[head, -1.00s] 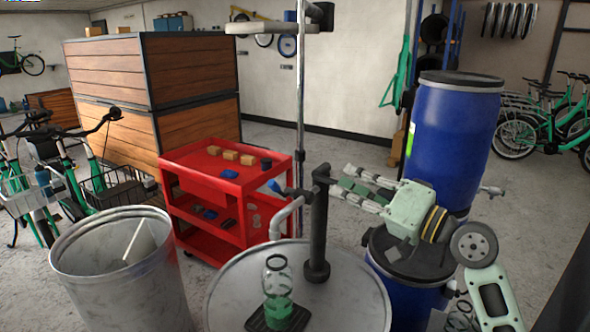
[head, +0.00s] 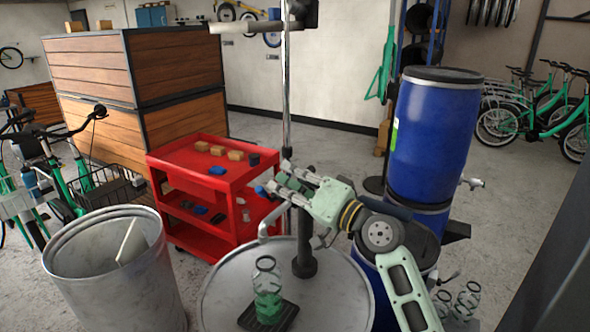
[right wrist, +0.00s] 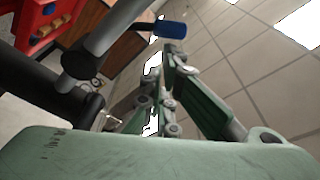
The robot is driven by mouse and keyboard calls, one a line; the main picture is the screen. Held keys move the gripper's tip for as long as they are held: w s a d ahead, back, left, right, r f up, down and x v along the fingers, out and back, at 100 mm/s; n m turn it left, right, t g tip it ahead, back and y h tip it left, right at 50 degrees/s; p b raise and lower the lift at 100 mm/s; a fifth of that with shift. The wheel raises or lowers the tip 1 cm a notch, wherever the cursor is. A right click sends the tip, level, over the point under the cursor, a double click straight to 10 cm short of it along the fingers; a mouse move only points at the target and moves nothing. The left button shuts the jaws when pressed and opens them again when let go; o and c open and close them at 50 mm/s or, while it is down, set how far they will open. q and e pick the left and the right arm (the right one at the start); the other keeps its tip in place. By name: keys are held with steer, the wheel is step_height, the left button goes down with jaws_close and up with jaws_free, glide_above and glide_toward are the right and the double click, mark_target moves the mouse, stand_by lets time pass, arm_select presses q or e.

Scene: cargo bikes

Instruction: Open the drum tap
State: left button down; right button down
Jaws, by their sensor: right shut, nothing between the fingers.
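A pale curved spout pipe (head: 264,225) and a black upright post (head: 305,250) stand on the grey drum (head: 225,290). A small blue handle (head: 262,191) shows near the post's top; the right wrist view shows a blue handle (right wrist: 172,30) on a dark stalk near a grey pipe (right wrist: 110,35). My right gripper (head: 277,176) is shut and empty, in front of the post's top, its fingertips close to the blue handle. I cannot tell whether they touch. A metal tap (head: 472,183) sticks out beside the stacked blue drum (head: 432,130). My left gripper is not in view.
An open metal bin (head: 110,270) stands left, a red cart (head: 205,170) behind. A thin pole (head: 287,90) rises behind my gripper.

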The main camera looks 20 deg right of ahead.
mark_target(280, 207)
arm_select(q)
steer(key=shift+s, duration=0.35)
arm_select(e)
steer(key=shift+f, duration=0.1)
